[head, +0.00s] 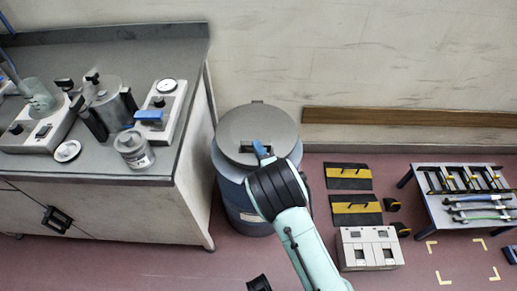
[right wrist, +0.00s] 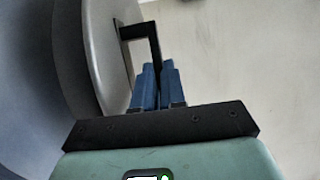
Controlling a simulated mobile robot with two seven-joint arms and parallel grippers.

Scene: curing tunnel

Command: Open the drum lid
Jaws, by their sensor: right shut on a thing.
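A blue drum (head: 236,200) stands on the floor right of the bench, with a round grey lid (head: 240,122) on top. The lid lies flat and covers the drum. A black handle (head: 233,148) is on the lid's near part. My right gripper (head: 262,150) reaches over the lid from the front, its blue fingers at the handle. In the right wrist view, the fingers (right wrist: 158,82) are shut on the black handle (right wrist: 142,34), beside the grey lid (right wrist: 108,55). The gripper and arm hide part of the drum's front right. My left gripper is not in view.
A bench (head: 95,175) with lab devices and jars stands close to the drum's left. A wall is behind the drum. Black-and-yellow plates (head: 350,176), a pale box (head: 368,250) and a low tool table (head: 428,200) are on the right. Some floor between them is clear.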

